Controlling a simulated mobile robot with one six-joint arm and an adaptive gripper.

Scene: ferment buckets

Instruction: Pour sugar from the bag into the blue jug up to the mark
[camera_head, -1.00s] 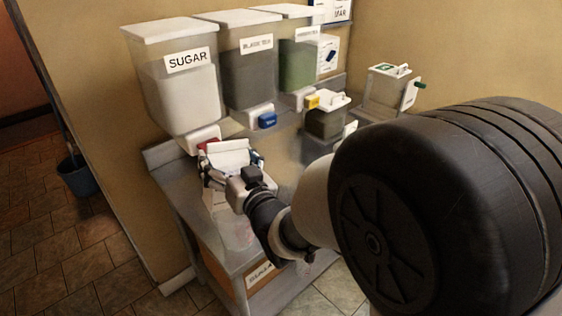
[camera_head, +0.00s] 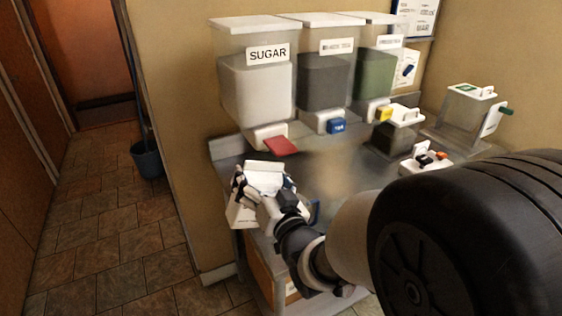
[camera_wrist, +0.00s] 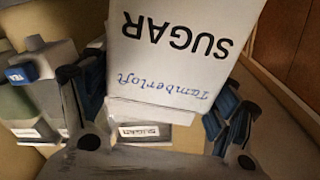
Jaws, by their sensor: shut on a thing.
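My gripper (camera_head: 264,187) is shut on a white bag (camera_head: 264,172) over the front left of the counter, below the sugar dispenser. In the wrist view the bag (camera_wrist: 180,50) fills the space between the fingers. It reads SUGAR and Tamberloft upside down. Its mouth and contents are hidden. A blue edge (camera_head: 314,213) shows just right of my gripper; I cannot tell whether it belongs to the blue jug. No fill mark is readable.
Wall dispensers stand above the counter (camera_head: 330,170): sugar (camera_head: 258,90) with a red tap (camera_head: 281,146), tea (camera_head: 322,85) with a blue tap (camera_head: 336,126), and a green-filled one (camera_head: 374,75). Clear lidded containers (camera_head: 465,115) stand at right. A bucket (camera_head: 146,160) is on the floor.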

